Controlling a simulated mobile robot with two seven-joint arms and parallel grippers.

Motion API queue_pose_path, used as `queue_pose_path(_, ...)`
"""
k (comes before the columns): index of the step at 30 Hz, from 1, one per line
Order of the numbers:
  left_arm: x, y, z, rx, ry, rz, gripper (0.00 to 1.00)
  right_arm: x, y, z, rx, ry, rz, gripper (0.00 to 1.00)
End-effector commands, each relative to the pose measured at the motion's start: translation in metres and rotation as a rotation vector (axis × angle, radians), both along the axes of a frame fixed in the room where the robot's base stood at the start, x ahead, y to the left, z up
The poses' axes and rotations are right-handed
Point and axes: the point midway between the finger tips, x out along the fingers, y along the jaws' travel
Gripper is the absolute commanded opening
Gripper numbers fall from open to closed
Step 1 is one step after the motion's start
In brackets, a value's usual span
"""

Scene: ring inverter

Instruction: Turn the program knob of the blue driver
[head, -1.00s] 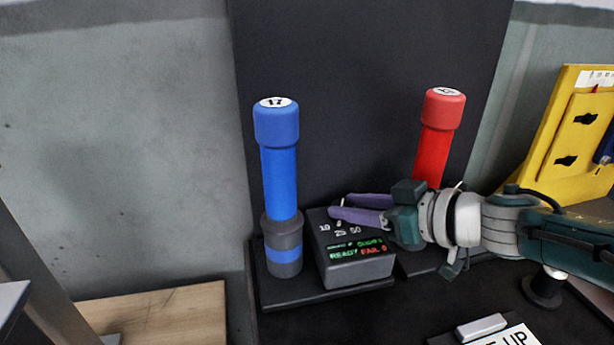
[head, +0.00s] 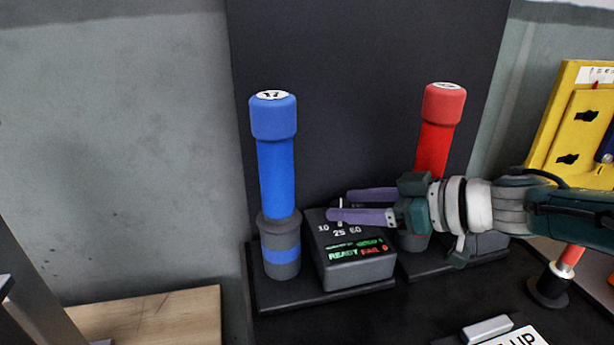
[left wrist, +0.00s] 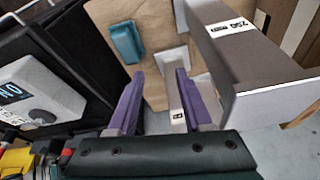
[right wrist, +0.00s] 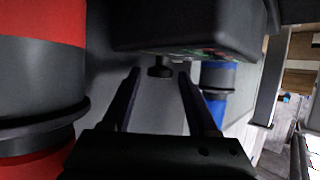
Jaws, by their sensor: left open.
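The blue driver (head: 277,180) stands upright on a dark base plate, with the grey program box (head: 357,266) beside it. In the right wrist view a small black knob (right wrist: 160,67) under the box shows between the tips of the open fingers, with gaps at both sides. My left gripper (left wrist: 159,73) is open, seen only in the left wrist view.
A red driver (head: 438,130) stands right of the box, behind my right gripper. A yellow rack (head: 575,125) is at the right. In the left wrist view a teal block (left wrist: 126,42) and a grey box (left wrist: 250,50) lie near my left gripper.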

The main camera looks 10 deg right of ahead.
Motion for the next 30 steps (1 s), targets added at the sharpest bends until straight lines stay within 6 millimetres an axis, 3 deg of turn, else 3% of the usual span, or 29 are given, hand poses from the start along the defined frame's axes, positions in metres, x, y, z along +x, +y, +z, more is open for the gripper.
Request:
queue_pose_path(3,0.0,0.0,0.0,0.0,0.0,0.0,0.5,0.0,0.0,0.0,0.001,-0.001,0.0,0.72)
queue_pose_path(13,0.0,0.0,0.009,0.0,0.0,0.0,0.5,-0.004,-0.003,0.006,0.001,0.0,0.0,0.72)
queue_pose_path(21,0.0,0.0,0.053,0.0,0.001,0.0,0.5,-0.037,-0.034,0.029,-0.001,0.002,0.0,0.72)
queue_pose_path(30,0.0,0.0,0.072,0.0,0.0,0.0,0.5,-0.066,-0.059,0.039,0.0,0.001,0.001,0.72)
